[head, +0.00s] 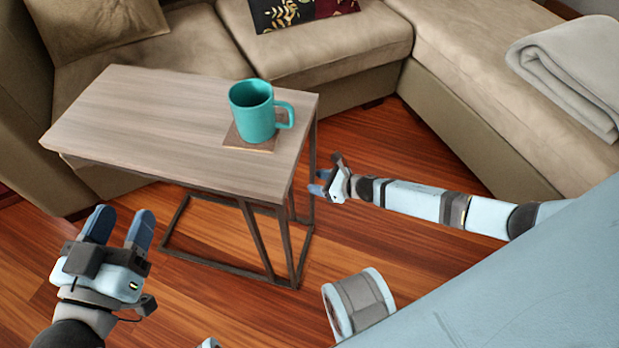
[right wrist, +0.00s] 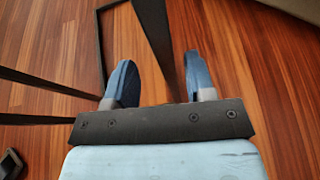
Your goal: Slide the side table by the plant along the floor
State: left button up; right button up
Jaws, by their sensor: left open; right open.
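The side table (head: 160,125) has a grey-brown wooden top and a dark metal frame (head: 245,225). It stands on the floor before the sofa. A teal mug (head: 252,112) sits on a square coaster (head: 236,143) near the top's right end. My left gripper (head: 118,226) is open and empty, in front of the table's near left side. My right gripper (head: 318,184) is at the table's right end, by its legs. In the right wrist view its blue fingers (right wrist: 158,85) are apart, with a dark frame bar (right wrist: 157,38) running between them; contact cannot be told. No plant shows.
A beige sectional sofa (head: 310,50) stands behind and right of the table, with a folded blanket (head: 580,75) and cushions on it.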

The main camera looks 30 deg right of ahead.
pick_arm(q)
jog(key=s+n+p, duration=0.1)
jog(key=s+d+f+n+g+p, duration=0.1)
jog(key=shift+y+p, duration=0.3)
jog(key=shift+p, duration=0.05)
pick_arm(e)
jog(key=v, duration=1)
pick_arm(q)
jog(key=shift+r, duration=0.25)
pick_arm(e)
jog(key=shift+a+r, duration=0.1)
